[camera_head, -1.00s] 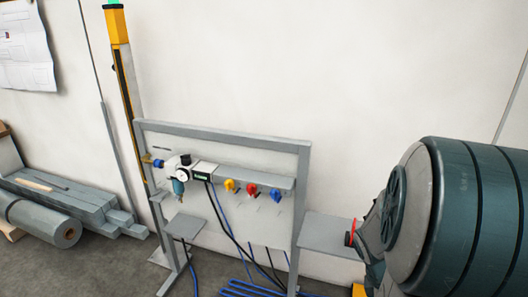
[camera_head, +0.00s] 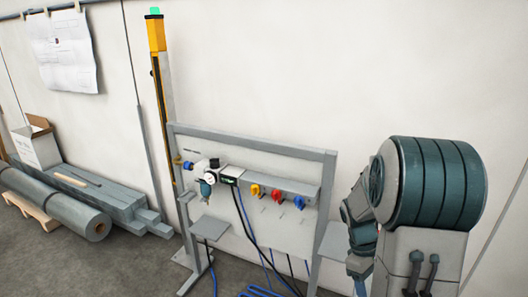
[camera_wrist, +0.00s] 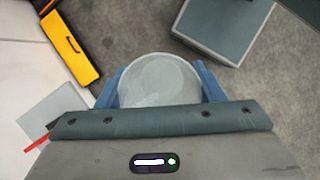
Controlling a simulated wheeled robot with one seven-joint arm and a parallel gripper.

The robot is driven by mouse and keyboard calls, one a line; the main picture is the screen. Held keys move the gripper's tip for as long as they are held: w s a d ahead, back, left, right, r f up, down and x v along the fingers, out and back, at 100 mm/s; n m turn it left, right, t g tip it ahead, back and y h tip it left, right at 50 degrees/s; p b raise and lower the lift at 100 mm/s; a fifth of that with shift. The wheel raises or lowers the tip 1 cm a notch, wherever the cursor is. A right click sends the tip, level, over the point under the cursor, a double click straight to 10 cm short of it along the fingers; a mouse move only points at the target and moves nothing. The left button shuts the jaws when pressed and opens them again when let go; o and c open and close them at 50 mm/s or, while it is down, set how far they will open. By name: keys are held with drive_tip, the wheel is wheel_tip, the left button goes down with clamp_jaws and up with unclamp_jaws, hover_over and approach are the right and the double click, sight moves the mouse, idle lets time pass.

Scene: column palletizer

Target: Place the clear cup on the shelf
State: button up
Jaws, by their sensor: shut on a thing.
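The clear cup (camera_wrist: 160,78) shows in the wrist view as a round, translucent shape between the blue fingers of my gripper (camera_wrist: 160,84), which is shut on it. In the head view my arm's bulky joint hides the gripper and the cup. A flat grey shelf (camera_head: 333,241) sticks out at the right end of the panel frame, partly behind my arm. A smaller grey shelf (camera_head: 208,229) sits lower left on the frame. In the wrist view a pale flat plate (camera_wrist: 52,110) lies left of the cup, apart from it; I cannot tell which shelf it is.
A grey panel stand (camera_head: 250,140) carries a gauge unit (camera_head: 212,175) and coloured valves (camera_head: 277,197). Hoses run to the floor. Stacked beams and a roll (camera_head: 75,212) lie left. The wrist view shows a yellow part (camera_wrist: 70,47) and a grey box (camera_wrist: 222,25).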

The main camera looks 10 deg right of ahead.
drive_tip(key=w+a+f+m+y, duration=0.1)
drive_tip(key=w+a+f+m, duration=0.2)
drive_tip(key=w+a, duration=0.45)
drive_tip(key=w+a+f+m+y, duration=0.1)
drive_tip(key=w+a+f+m, duration=0.15)
drive_tip(key=w+a, duration=0.55)
drive_tip(key=s+a+f, duration=0.2)
drive_tip(key=s+f, duration=0.3)
drive_tip(key=shift+f+m+g, duration=0.3)
drive_tip(key=shift+f+m, duration=0.05)
drive_tip(key=shift+m, duration=0.1)
drive_tip(key=shift+s, duration=0.1)
